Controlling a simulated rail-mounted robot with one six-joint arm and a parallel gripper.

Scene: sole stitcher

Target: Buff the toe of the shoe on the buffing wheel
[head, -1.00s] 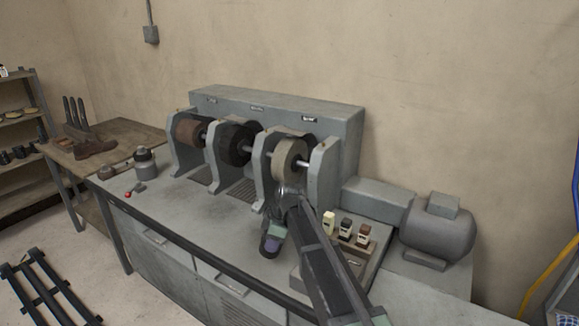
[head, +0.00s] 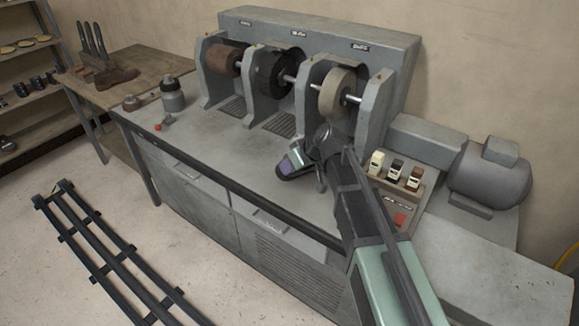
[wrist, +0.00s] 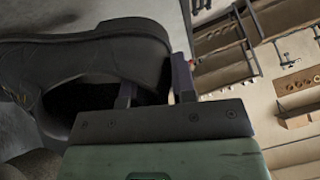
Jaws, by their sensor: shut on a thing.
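In the wrist view, a black shoe (wrist: 110,50) is held by its heel end in my gripper (wrist: 155,85). One finger is inside the shoe's opening and the other is outside the back of the heel. The toe runs off the left edge of the wrist view. In the head view, the pale buffing wheel (head: 337,92) is the rightmost of three wheels. The end of my arm is just in front of and below it. The shoe cannot be made out clearly in the head view, so whether the toe touches the wheel cannot be told.
A brown wheel (head: 222,60) and a black wheel (head: 278,72) stand to the left in the same machine. Several small bottles (head: 396,172) and a grey motor (head: 488,175) are at the right. Jars (head: 172,95) stand on the bench's left.

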